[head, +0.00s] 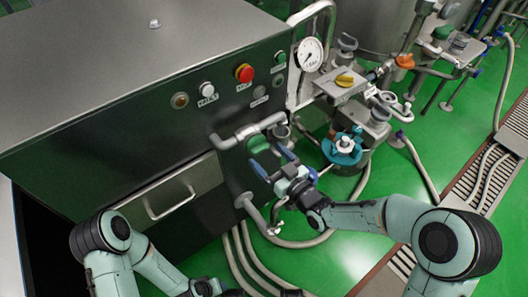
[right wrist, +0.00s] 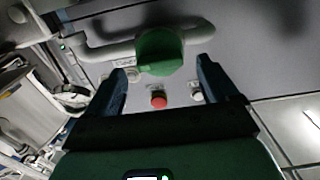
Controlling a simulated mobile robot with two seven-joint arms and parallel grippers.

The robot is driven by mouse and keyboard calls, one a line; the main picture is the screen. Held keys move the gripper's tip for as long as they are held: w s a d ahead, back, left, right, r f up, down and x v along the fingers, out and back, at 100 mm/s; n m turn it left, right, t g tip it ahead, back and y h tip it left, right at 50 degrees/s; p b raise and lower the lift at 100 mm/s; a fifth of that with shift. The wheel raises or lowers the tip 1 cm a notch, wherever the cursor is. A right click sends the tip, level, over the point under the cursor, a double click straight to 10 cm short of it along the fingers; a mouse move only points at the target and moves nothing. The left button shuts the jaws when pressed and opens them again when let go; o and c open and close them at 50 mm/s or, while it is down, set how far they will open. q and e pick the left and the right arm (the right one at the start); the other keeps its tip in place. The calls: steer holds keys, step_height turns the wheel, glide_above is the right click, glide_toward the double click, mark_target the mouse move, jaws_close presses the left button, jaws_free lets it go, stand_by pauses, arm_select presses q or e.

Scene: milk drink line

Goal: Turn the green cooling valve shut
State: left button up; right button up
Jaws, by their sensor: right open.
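The green cooling valve (head: 258,143) is a round green knob on a grey pipe at the right side of the dark cabinet front. It also shows in the right wrist view (right wrist: 160,52), at the top middle. My right gripper (head: 273,162) is open and empty, its blue fingers pointing at the knob. In the right wrist view its fingers (right wrist: 161,78) stand left and right of the knob's lower edge, with gaps on both sides. I cannot tell whether the tips reach past its face. My left arm shows at the bottom left of the head view; its fingers are not seen.
Above the valve, the cabinet (head: 110,130) carries a red button (head: 244,73), a green button (head: 279,57) and a white knob (head: 207,90). A drawer handle (head: 168,203) sticks out lower left. A blue-green fitting (head: 343,148) and a gauge (head: 309,54) stand right. Hoses cross the green floor.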

mark_target(258, 147)
steer(key=shift+x, duration=1.45)
steer(key=c, duration=1)
steer(key=shift+o, duration=0.2)
